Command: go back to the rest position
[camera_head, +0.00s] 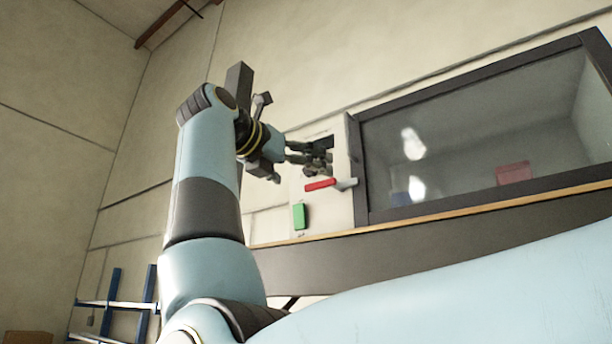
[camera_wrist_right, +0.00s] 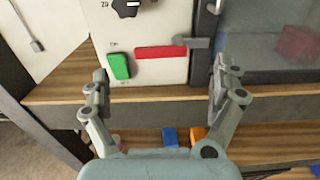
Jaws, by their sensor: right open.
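My right gripper (camera_head: 300,162) is raised in front of the control panel of a machine in the head view. In the right wrist view its two fingers stand wide apart (camera_wrist_right: 162,90), with nothing between them. Beyond them is the white panel (camera_wrist_right: 180,15) with a green button (camera_wrist_right: 120,66), a red handle (camera_wrist_right: 160,52) and a black knob (camera_wrist_right: 127,6). The green button (camera_head: 299,216) and the red handle (camera_head: 320,185) also show in the head view, below the gripper. My left gripper is not in view.
The machine's dark-framed window (camera_head: 460,140) is right of the panel, with a reddish block (camera_head: 514,173) behind it. A wooden ledge (camera_wrist_right: 140,93) runs below the panel. Blue (camera_wrist_right: 170,136) and orange (camera_wrist_right: 198,134) items sit lower. A blue-posted rack (camera_head: 113,300) stands at lower left.

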